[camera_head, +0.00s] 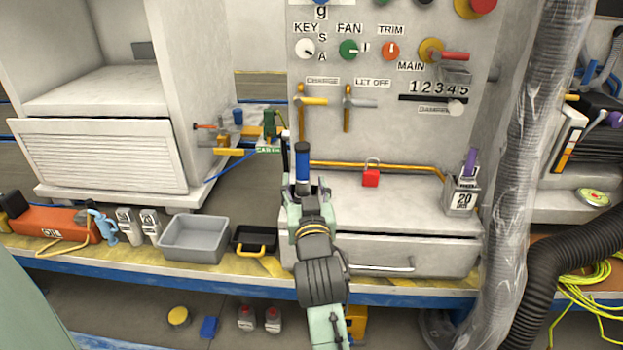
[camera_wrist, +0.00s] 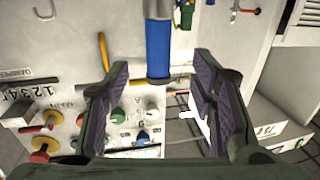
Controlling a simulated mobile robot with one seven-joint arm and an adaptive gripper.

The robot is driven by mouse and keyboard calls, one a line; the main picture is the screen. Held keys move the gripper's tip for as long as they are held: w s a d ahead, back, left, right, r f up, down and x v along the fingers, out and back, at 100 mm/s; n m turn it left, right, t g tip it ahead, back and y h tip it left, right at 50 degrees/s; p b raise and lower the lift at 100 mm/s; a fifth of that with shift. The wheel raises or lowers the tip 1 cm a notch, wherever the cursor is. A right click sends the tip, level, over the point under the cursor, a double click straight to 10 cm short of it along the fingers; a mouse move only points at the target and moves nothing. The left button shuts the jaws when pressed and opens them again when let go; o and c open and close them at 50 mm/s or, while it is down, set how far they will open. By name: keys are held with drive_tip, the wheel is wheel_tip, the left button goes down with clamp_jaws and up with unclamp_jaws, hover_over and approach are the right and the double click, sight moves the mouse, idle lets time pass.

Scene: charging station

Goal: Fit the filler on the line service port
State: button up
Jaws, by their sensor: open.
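A blue cylinder with a grey metal end (camera_head: 302,162) stands upright just beyond my gripper; I cannot tell for sure that it is the filler. In the wrist view the blue cylinder (camera_wrist: 159,48) shows between the fingers, with a gap on each side. My gripper (camera_head: 306,188) is open, with purple pads on its fingers; it also shows in the wrist view (camera_wrist: 160,82). The panel (camera_head: 385,130) behind carries a yellow valve (camera_head: 312,101) and a grey valve (camera_head: 360,102), under labels CHARGE and LET OFF. I cannot pick out the line service port.
A red padlock (camera_head: 371,177) hangs by a yellow pipe (camera_head: 390,166) above a drawer (camera_head: 405,256). A grey bin (camera_head: 194,240) and a black tray (camera_head: 254,252) stand left of my arm. A plastic-wrapped hose (camera_head: 530,130) and a black hose (camera_head: 570,255) block the right.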

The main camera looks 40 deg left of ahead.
sight(303, 167)
drive_tip(key=x, duration=0.4)
drive_tip(key=shift+s+r+p, duration=0.1)
drive_tip(key=shift+r+p, duration=0.05)
drive_tip(key=shift+p, duration=0.15)
drive_tip(key=shift+p+x, duration=0.85)
drive_tip(key=shift+x, duration=1.9)
drive_tip(key=shift+d, duration=0.1)
clamp_jaws()
